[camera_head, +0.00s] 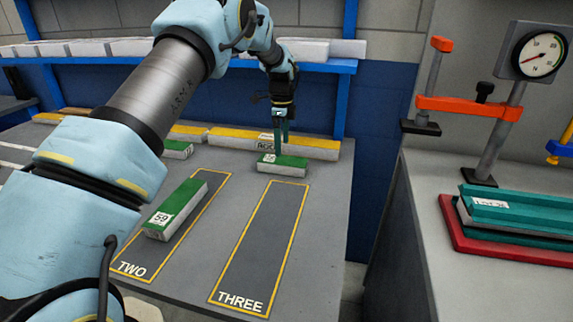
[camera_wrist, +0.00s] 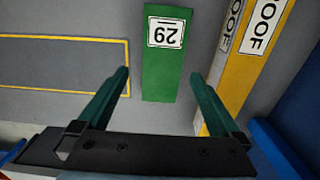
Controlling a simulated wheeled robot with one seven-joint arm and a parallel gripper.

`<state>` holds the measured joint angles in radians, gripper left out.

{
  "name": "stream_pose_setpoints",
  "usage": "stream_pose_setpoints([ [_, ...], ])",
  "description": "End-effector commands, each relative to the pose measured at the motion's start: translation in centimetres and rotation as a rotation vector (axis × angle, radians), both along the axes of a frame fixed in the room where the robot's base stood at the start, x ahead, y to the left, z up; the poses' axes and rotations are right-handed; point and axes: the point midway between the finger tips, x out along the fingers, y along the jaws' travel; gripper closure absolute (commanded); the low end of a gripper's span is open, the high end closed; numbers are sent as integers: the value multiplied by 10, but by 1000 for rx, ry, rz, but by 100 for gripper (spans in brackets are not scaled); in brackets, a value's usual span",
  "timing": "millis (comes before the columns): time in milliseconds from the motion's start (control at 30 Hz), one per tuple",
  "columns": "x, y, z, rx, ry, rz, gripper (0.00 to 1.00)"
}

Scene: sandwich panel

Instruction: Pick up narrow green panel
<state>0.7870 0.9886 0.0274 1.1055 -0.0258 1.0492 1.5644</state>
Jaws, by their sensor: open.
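A small green-topped panel (camera_head: 283,160) with a white number label lies flat on the grey table, past the far end of zone THREE. My gripper (camera_head: 281,150) points down at it with its fingers spread and empty. In the wrist view the green panel (camera_wrist: 164,82) lies between the two open fingers (camera_wrist: 160,76), which show no contact with it. Its label reads upside down. A larger green panel (camera_head: 175,207) labelled 59 lies in zone TWO. Another green panel (camera_head: 178,150) is partly hidden behind my arm.
Yellow-topped panels (camera_head: 300,143) lie along the table's back; one marked ROOF (camera_wrist: 240,60) is close to my right finger in the wrist view. Zone THREE (camera_head: 262,240) is bare. At right, a press with a gauge (camera_head: 538,54) stands by a red tray (camera_head: 468,240) holding teal panels.

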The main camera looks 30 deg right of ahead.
Motion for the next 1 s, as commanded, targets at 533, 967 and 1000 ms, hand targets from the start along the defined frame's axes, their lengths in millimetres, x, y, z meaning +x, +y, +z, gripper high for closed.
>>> stream_pose_setpoints([
  [533,1,-4,-58,1,1,2,0],
  [967,2,-4,-77,-1,-1,3,2],
  [1000,2,-4,-77,-1,-1,3,7],
])
